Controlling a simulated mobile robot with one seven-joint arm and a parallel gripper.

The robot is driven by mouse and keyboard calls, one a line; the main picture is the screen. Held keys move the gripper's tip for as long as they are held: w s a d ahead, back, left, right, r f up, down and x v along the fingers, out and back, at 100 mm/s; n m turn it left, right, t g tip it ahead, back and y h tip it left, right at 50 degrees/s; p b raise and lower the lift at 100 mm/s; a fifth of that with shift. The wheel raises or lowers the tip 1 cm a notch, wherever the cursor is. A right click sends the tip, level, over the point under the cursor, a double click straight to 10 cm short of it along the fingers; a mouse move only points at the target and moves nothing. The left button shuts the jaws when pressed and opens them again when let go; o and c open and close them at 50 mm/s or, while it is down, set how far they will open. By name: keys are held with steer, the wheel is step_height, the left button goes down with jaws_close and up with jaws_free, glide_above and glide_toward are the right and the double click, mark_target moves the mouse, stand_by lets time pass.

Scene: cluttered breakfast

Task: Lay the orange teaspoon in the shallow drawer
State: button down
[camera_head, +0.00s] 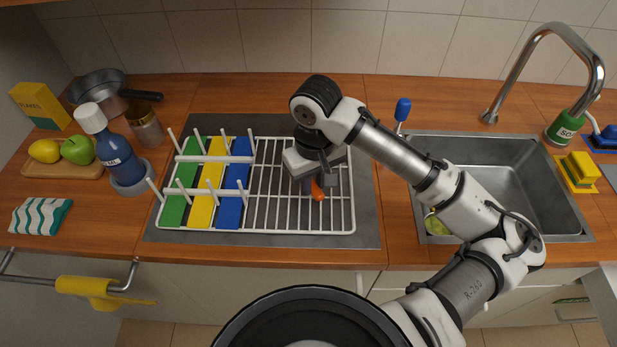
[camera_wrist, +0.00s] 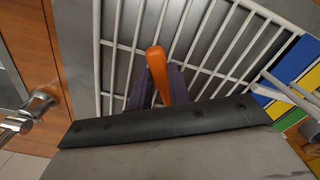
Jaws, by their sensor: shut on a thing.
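The orange teaspoon (camera_head: 317,188) shows as an orange handle at the right part of the white dish rack (camera_head: 354,215). In the wrist view the orange teaspoon (camera_wrist: 157,68) lies between the dark fingertips of my gripper (camera_wrist: 150,88), with the rack wires behind it. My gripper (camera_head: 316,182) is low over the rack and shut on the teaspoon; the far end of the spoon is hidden.
Green, yellow and blue boards (camera_head: 209,185) stand in the rack's left part, with upright pegs around them. The sink (camera_head: 500,180) lies to the right, with a faucet (camera_head: 545,45) behind. A blue bottle (camera_head: 117,155) stands at left. Bare counter (camera_head: 215,100) shows behind the rack.

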steer(key=shift+r+p, duration=2.25)
steer(key=shift+r, duration=0.25)
steer(key=shift+f, duration=0.1)
